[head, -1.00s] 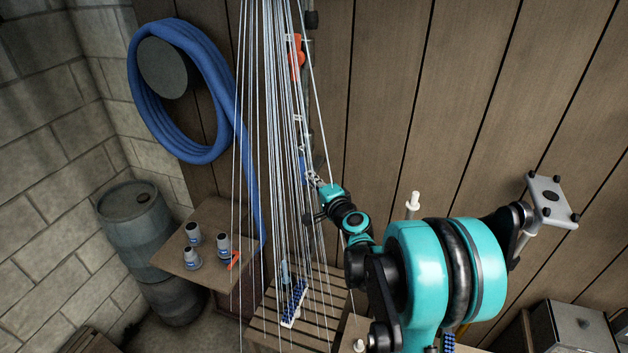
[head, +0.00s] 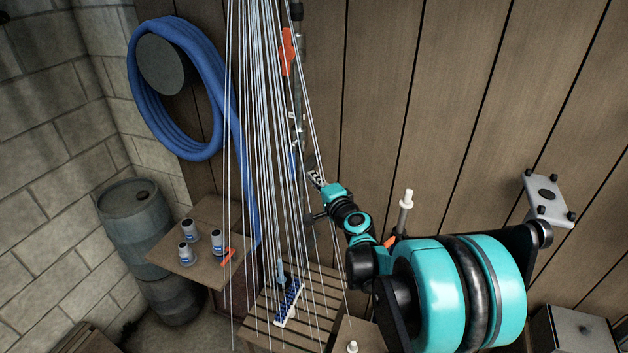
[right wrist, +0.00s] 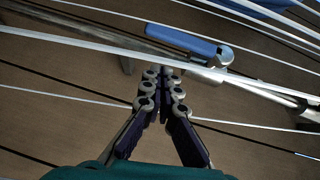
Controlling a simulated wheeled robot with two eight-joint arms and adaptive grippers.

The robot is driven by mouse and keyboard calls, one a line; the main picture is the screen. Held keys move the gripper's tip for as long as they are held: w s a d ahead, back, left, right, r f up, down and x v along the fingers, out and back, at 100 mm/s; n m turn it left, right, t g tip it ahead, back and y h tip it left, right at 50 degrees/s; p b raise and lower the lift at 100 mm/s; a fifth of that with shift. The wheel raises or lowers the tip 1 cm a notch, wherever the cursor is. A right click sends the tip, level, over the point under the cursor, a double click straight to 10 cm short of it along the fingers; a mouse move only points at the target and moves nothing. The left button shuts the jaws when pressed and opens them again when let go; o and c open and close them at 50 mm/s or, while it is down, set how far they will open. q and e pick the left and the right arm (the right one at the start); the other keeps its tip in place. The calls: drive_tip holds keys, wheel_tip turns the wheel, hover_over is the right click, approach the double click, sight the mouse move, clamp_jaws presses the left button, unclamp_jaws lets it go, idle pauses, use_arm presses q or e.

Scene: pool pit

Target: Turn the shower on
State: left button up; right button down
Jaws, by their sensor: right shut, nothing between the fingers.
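Many thin white streams (head: 262,110) fall from above the top edge of the head view to the slatted stand. Behind them a metal shower pipe (head: 298,95) runs up the plank wall. It carries a red handle (head: 287,52) high up and a blue handle (head: 294,163) lower down, partly hidden by the streams. My right gripper (head: 315,177) is shut and empty, just right of the pipe near the blue handle. In the right wrist view the closed fingertips (right wrist: 163,78) lie just below the blue handle (right wrist: 182,38) and its metal fitting; contact cannot be told. My left gripper is not in view.
A blue hose (head: 140,120) hangs on the wall at left. A small table (head: 212,210) holds several capped containers. A blue-bristled brush (head: 289,302) lies on the slatted stand (head: 318,290) under the streams. A barrel (head: 135,225) stands in the corner.

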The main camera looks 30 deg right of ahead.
drive_tip(key=s, duration=1)
drive_tip(key=s+a+f+n+g+y+b, duration=0.25)
drive_tip(key=a+f+n+b, duration=0.25)
drive_tip(key=a+f+b, duration=0.3)
drive_tip(key=s+a+f+n+g+y+b, duration=0.25)
drive_tip(key=a+f+n+b, duration=0.3)
drive_tip(key=a+f, duration=0.4)
use_arm(q)
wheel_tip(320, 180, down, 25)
drive_tip(key=b, duration=1.1)
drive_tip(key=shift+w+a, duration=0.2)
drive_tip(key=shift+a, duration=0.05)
use_arm(e)
drive_tip(key=s+a+f+n+g+h, duration=0.1)
drive_tip(key=s+f+n+g+h, duration=0.2)
drive_tip(key=s+f+n, duration=0.4)
drive_tip(key=s+f+g, duration=0.1)
drive_tip(key=s+f, duration=0.5)
drive_tip(key=f, duration=0.3)
drive_tip(key=shift+s+a+f+g+h, duration=0.35)
drive_tip(key=shift+s+g+h, duration=0.05)
